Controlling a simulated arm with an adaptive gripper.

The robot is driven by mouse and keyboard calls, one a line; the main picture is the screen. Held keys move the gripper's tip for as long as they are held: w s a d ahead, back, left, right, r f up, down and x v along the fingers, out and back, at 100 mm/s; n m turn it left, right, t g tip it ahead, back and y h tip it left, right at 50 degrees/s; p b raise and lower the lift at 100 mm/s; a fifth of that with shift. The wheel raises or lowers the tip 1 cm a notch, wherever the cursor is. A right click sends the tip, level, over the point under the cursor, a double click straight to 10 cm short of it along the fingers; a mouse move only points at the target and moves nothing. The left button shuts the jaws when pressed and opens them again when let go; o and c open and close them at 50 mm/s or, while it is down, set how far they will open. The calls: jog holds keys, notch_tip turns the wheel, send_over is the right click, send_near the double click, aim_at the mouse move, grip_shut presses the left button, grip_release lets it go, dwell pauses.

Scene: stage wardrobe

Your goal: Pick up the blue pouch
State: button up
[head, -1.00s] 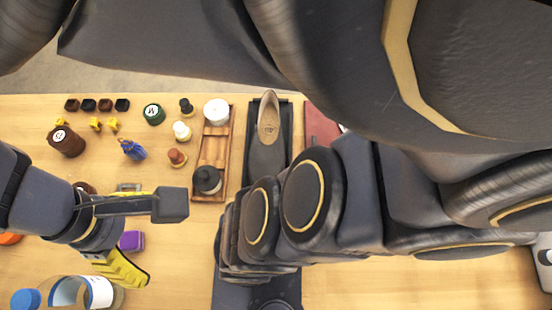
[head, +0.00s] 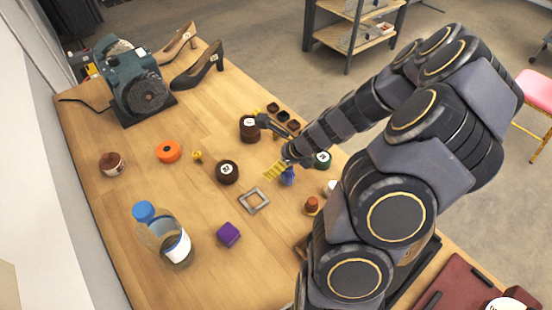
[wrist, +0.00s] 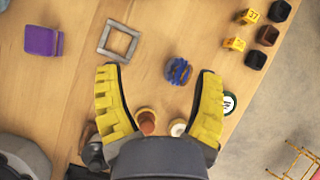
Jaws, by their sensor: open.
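The blue pouch (head: 287,176) is a small, gathered bag on the wooden table, partly hidden by my arm and gripper in the head view. In the wrist view the pouch (wrist: 179,71) appears between my two yellow fingertips, closer to the right one. My gripper (wrist: 158,70) is open, with nothing held between its fingers. In the head view one yellow finger of my gripper (head: 276,171) shows just left of the pouch. The height of the fingers above the table is hard to tell.
A grey square frame (wrist: 118,42) and a purple block (wrist: 42,40) lie left of the pouch. A brown-orange peg (wrist: 147,122) and a cream peg (wrist: 178,128) stand near the gripper's palm. A green-capped jar (wrist: 229,102) is close to the right finger.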

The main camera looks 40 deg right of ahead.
aim_at(290, 171)
jog(key=d+f+m, duration=0.1)
jog(key=s+d+f+m, duration=0.1)
jog(key=s+d+f+m+h, duration=0.1)
jog(key=shift+d+m, duration=0.3)
jog(key=shift+d, duration=0.05)
jog(key=shift+d+f, duration=0.15)
jog(key=shift+f, duration=0.2)
jog(key=shift+x, duration=3.6)
jog(key=shift+s+d+f, duration=0.1)
grip_shut()
